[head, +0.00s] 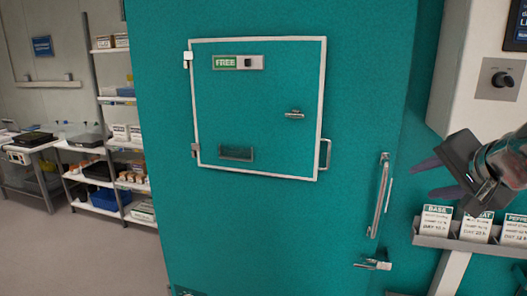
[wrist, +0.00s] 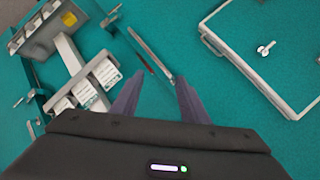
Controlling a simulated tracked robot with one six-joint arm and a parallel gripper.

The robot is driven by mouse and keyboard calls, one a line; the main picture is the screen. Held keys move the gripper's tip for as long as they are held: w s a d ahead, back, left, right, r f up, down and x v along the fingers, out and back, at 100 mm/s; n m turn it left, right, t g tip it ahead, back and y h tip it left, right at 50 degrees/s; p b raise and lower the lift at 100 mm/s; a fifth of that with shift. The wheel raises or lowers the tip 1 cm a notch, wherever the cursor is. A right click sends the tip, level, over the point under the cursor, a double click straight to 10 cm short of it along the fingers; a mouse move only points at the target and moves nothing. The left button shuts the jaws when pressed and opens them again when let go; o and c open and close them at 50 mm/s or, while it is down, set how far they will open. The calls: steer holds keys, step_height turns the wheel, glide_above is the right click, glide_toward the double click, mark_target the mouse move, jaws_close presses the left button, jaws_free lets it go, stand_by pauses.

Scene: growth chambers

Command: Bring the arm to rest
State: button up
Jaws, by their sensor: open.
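My gripper (head: 420,179) is at the right of the head view, held in the air in front of the teal chamber front. Its two purple-grey fingers point left and are apart, with nothing between them. In the wrist view my gripper (wrist: 157,92) shows both fingers spread over the teal surface, empty. Part of my arm (head: 505,160) runs off the right edge of the head view. The fingers appear clear of the long door handle (head: 380,196).
A teal door holds a white-framed hatch (head: 258,108) marked FREE, shut. Below my gripper a rack holds labelled cards (head: 434,221). A control box with a knob (head: 503,80) is above right. Shelves (head: 118,150) and a bench stand at left, with open floor (head: 75,250) before them.

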steer(key=s+a+f+n+g, duration=0.2)
steer(key=s+a+f+n, duration=0.3)
steer(key=s+a+f, duration=0.4)
steer(key=s+a+f+n+g, duration=0.3)
steer(key=s+a+f+n, duration=0.3)
steer(key=f, duration=0.8)
steer(key=s+a, duration=0.2)
steer(key=a, duration=0.1)
steer(key=shift+s+a+g, duration=0.25)
steer(key=shift+s+g, duration=0.05)
steer(key=shift+s, duration=0.1)
